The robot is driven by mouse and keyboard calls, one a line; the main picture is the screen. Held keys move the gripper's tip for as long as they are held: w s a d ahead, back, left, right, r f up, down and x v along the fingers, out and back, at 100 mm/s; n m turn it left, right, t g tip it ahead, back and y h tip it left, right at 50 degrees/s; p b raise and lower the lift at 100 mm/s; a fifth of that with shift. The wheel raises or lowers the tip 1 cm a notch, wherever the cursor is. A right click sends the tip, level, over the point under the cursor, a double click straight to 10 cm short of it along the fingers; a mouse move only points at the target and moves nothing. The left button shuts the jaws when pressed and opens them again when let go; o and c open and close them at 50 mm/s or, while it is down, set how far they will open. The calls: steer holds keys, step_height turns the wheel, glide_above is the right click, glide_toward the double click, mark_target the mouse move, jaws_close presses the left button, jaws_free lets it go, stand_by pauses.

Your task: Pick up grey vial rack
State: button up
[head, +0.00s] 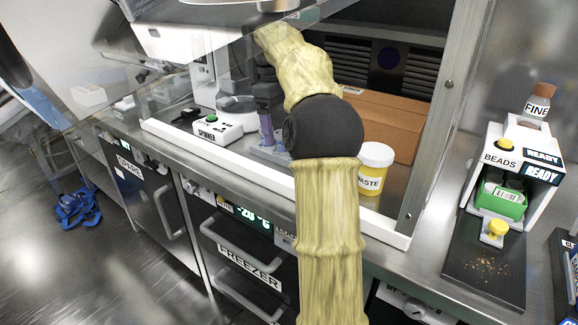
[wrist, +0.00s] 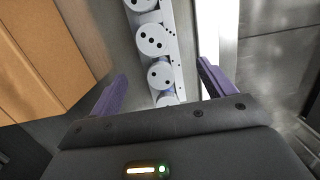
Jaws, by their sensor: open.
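The grey vial rack (wrist: 179,72) shows in the wrist view as a narrow grey strip with several round, pale, dark-dotted tops in a row. It runs from the top edge down between my fingers. In the head view a grey piece that looks like the rack (head: 268,152) sits on the bench, partly hidden by my arm. My gripper (wrist: 162,72) is open, with one purple finger on each side of the rack's line. I cannot tell whether the fingers touch it. In the head view my gripper (head: 266,130) is mostly behind my arm, with a purple finger pointing down.
A spinner (head: 212,127) stands to the left. A metal frame post (head: 440,120) and a white front sill (head: 215,160) bound the bench space. A beads dispenser (head: 510,150) is outside, right.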

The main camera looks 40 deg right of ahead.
steer(key=shift+s+a+f, duration=0.15)
steer(key=shift+f, duration=0.3)
steer(key=shift+s+d, duration=0.15)
steer(key=shift+d, duration=0.15)
steer(key=f+b, duration=0.2)
steer(key=s+f+b, duration=0.1)
steer(key=f+b, duration=0.1)
steer(key=f, duration=0.1)
steer(key=shift+d+f+b, duration=0.1)
steer(key=shift+b, duration=0.2)
steer(key=c, duration=1.3)
steer(key=shift+r, duration=0.2)
step_height(320, 180, up, 10)
steer(key=p, duration=0.7)
